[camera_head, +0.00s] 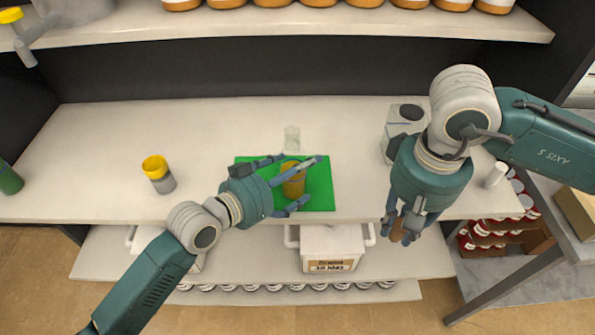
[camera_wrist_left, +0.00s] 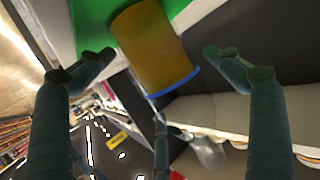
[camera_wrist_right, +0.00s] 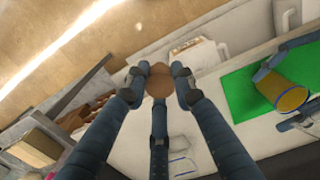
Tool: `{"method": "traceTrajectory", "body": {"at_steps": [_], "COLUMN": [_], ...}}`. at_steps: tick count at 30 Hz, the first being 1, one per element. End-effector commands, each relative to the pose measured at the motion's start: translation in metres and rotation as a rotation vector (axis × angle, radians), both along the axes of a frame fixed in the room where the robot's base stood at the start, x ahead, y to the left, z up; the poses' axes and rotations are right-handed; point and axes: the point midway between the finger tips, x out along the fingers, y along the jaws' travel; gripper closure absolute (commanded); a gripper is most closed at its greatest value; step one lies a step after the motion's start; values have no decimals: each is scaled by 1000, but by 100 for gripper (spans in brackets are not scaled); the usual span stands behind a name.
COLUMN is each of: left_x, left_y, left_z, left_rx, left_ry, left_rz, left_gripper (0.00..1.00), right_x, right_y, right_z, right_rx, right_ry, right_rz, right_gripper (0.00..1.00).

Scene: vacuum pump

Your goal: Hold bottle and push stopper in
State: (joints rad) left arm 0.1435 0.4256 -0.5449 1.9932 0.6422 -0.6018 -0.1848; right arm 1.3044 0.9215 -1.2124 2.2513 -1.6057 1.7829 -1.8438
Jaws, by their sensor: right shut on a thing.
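An amber bottle (camera_head: 293,181) with a blue rim stands on a green mat (camera_head: 322,200) on the workbench. It also shows in the left wrist view (camera_wrist_left: 155,48) and the right wrist view (camera_wrist_right: 282,92). My left gripper (camera_head: 304,182) is open, its fingers spread on both sides of the bottle; gaps show in the left wrist view. My right gripper (camera_head: 405,234) is shut on a brown stopper (camera_wrist_right: 160,82), held to the right of the mat, by the bench's front edge. The fingers partly hide the stopper.
A clear glass (camera_head: 292,140) stands behind the mat. A grey container with a yellow top (camera_head: 157,174) is to the left. A white device (camera_head: 393,148) stands behind my right gripper, with a white cylinder (camera_head: 494,175) nearby. The bench (camera_head: 110,135) has free room left.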

Motion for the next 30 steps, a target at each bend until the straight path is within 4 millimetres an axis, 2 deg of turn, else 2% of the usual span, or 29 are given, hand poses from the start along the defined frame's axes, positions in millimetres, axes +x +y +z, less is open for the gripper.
{"method": "traceTrajectory", "body": {"at_steps": [1,6,8,15,18,20,23,26,30], "left_x": [0,0,0,0,0,0,0,0,0], "left_y": [0,0,0,1,1,0,0,0,0], "left_z": [0,0,0,0,1,1,1,1,1], "left_rx": [0,0,0,0,0,0,-1,-1,-1], "left_ry": [0,0,0,-1,-1,-1,-1,-1,-2], "left_rz": [0,0,0,1,1,1,0,0,1], "left_gripper": [23,57,67,67,67,67,67,67,67], "right_x": [0,0,0,0,7,17,43,77,121], "right_y": [0,0,0,0,4,9,26,50,91], "right_z": [0,0,0,0,3,7,19,39,75], "right_rx": [0,0,0,0,3,6,13,18,17], "right_ry": [0,0,0,0,-1,-1,3,7,14], "right_rz": [0,0,0,-1,-16,-39,-109,-210,-370], "right_gripper": [89,89,89,89,89,89,89,89,89]}}
